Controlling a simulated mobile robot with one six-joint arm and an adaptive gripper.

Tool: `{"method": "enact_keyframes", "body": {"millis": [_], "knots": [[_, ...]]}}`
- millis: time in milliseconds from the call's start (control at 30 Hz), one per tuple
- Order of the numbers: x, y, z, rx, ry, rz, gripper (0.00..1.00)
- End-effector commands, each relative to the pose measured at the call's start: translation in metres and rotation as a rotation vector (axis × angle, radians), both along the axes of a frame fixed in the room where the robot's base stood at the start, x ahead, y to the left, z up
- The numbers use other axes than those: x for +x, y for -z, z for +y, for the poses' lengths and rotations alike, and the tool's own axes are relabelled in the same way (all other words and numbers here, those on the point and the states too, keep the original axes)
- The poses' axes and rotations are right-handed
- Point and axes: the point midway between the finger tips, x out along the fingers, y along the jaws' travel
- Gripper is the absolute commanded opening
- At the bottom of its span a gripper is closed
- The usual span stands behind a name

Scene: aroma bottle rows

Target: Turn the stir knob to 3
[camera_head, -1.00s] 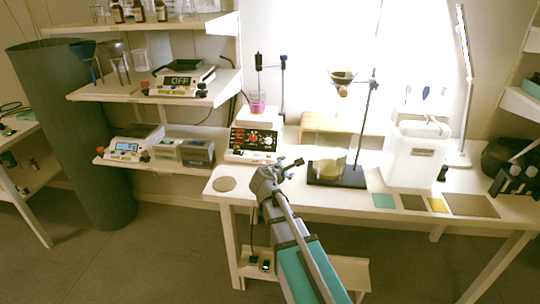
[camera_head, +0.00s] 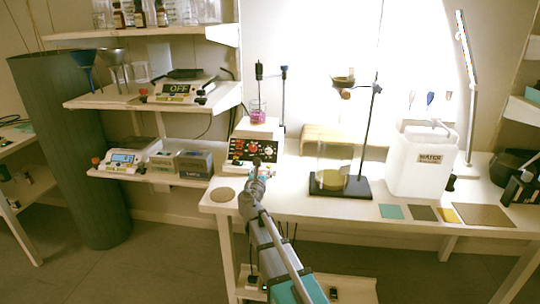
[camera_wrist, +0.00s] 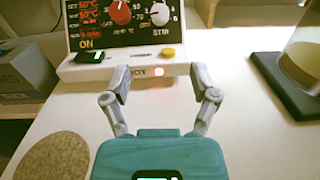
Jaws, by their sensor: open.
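The hotplate stirrer (camera_head: 254,148) stands on the table with a beaker of pink liquid (camera_head: 257,112) on top. In the wrist view its front panel (camera_wrist: 118,28) shows a red knob (camera_wrist: 121,12) and, to its right, a white stir knob (camera_wrist: 160,13) above the word STIR. The top of the panel is cut off, and the stir knob's setting is too small to read. My gripper (camera_wrist: 164,76) is open and empty, in front of the panel's lower edge, below the stir knob. In the head view my gripper (camera_head: 257,166) overlaps the lower part of the panel.
A round cork mat (camera_head: 222,194) lies at the table's left front. A stand with a dark base (camera_head: 340,188) and a beaker are to the right, with a water container (camera_head: 422,160) beyond. A grey box (camera_wrist: 25,72) sits left of the stirrer. The table before the panel is clear.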

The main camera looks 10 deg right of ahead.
Motion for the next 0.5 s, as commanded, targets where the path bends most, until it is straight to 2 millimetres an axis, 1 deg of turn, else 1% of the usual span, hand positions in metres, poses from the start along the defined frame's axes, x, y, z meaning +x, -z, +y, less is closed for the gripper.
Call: {"method": "enact_keyframes", "body": {"millis": [167, 267, 367, 500], "knots": [[0.004, 0.000, -0.001, 0.002, 0.001, -0.001, 0.76], [0.011, 0.000, -0.003, 0.002, 0.001, -0.001, 0.76], [0.020, 0.000, -0.006, 0.002, 0.001, 0.000, 0.76], [0.037, 0.000, -0.012, 0.002, 0.003, 0.000, 0.76]]}}
